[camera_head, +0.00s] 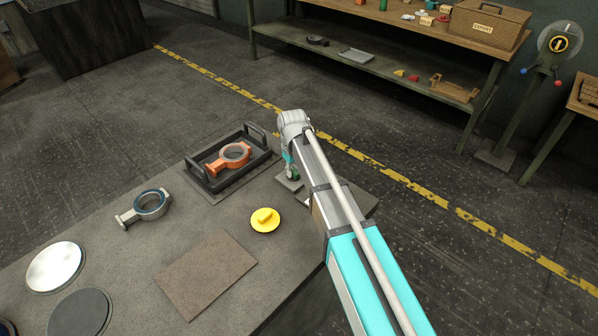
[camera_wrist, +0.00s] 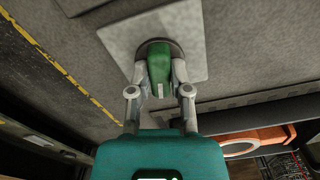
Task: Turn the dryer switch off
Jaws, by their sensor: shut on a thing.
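A green switch knob (camera_wrist: 158,62) stands on a dark round base on a square grey plate (camera_wrist: 121,42) in the wrist view. A small white mark shows on its near end. My gripper (camera_wrist: 159,72) has one finger on each side of the knob and is shut on it. In the head view my arm reaches down to the table's far right edge. I cannot read any on or off marking.
A black tray (camera_head: 194,176) with an orange ring casting (camera_head: 231,162) stands just left of my gripper. A yellow disc (camera_head: 265,219), a brown mat (camera_head: 206,272) and a grey ring casting (camera_head: 147,206) lie on the table. A workbench (camera_head: 372,35) stands behind, across the floor.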

